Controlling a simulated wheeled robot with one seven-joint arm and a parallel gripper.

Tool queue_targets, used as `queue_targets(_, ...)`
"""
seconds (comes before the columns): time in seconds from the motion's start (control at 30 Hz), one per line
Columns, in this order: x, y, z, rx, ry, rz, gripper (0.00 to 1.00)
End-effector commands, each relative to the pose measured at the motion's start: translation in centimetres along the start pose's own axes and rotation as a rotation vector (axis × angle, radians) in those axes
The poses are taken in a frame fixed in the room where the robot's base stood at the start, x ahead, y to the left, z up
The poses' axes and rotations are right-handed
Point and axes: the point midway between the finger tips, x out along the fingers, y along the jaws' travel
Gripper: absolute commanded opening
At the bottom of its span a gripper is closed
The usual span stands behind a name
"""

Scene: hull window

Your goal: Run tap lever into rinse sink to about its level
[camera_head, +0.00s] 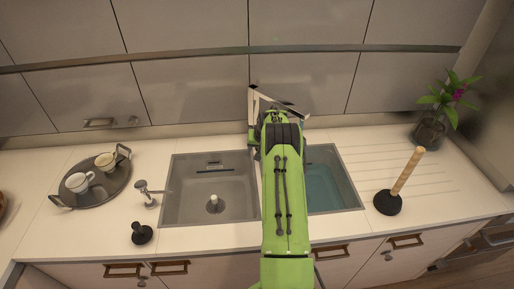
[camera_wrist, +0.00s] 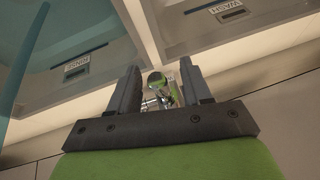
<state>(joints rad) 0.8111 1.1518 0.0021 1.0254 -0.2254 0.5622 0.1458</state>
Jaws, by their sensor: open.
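The rinse sink (camera_head: 352,188) is the right basin and holds blue-green water. In the wrist view, its label plate (camera_wrist: 76,70) reads RINSE, and the water (camera_wrist: 75,22) shows at upper left. A chrome tap (camera_wrist: 157,82) stands between my gripper's fingers in the wrist view. I cannot tell its lever from the rest of its body, or whether a finger touches it. My gripper (camera_wrist: 158,66) is open, with nothing clamped. In the head view my green arm hides the tap and part of the rinse sink. No running stream shows.
The wash sink (camera_head: 180,207) is the left basin, with a plug-like piece inside. A soap dispenser (camera_head: 148,194), black stopper (camera_head: 141,235) and tray (camera_head: 62,199) with cups stand left. A plunger (camera_head: 388,203) and flower vase (camera_head: 430,130) stand right. Cabinets (camera_head: 190,88) rise behind.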

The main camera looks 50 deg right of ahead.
Motion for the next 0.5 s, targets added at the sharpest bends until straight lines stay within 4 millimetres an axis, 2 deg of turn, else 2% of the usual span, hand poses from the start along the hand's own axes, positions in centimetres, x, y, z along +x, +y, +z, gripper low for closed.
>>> queue_targets(0.13,-0.02,0.0,0.0,0.0,0.0,0.0,0.47)
queue_targets(0.43,-0.04,0.01,0.0,0.0,0.0,0.0,0.01)
queue_targets(0.5,-0.05,0.01,0.0,0.0,0.0,0.0,0.0)
